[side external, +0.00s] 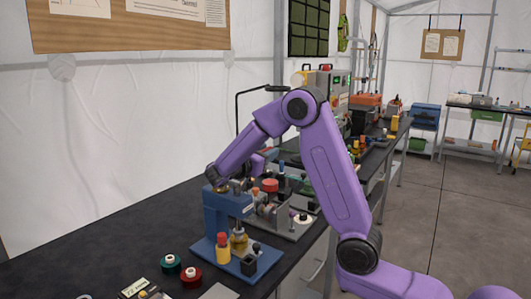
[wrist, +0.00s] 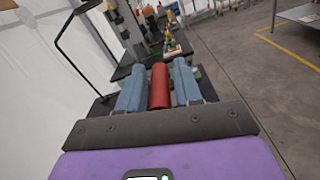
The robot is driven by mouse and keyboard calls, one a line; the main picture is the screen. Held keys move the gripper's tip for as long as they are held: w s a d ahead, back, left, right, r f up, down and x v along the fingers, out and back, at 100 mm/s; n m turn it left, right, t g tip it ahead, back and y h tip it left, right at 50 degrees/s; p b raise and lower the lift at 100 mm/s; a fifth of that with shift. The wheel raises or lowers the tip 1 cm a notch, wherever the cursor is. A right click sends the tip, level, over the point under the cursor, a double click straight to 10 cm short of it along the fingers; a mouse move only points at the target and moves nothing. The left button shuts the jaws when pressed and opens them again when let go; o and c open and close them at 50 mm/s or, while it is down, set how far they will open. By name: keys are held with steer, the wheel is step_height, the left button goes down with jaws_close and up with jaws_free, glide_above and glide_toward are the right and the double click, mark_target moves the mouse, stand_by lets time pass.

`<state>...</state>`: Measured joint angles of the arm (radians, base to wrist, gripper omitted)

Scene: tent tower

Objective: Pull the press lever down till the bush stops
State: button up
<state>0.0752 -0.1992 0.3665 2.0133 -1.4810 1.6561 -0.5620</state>
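The blue press (side external: 216,222) stands on the dark bench in the side external view. A brass-coloured part (side external: 238,242), which looks like the bush and its seat, sits under the press head; how deep the bush is cannot be made out. In the wrist view a red cylinder (wrist: 159,86), apparently the lever's grip, lies between the two blue fingers of my gripper (wrist: 159,82). The fingers lie close along both its sides and look shut on it.
A yellow bottle with a red cap (side external: 222,248) and a small dark block (side external: 249,264) stand on the press base. Green (side external: 171,264) and red (side external: 191,277) spools lie in front. A grey fixture (side external: 292,222) with several parts stands right of the press. The bench's left part is clear.

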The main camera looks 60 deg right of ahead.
jaws_close()
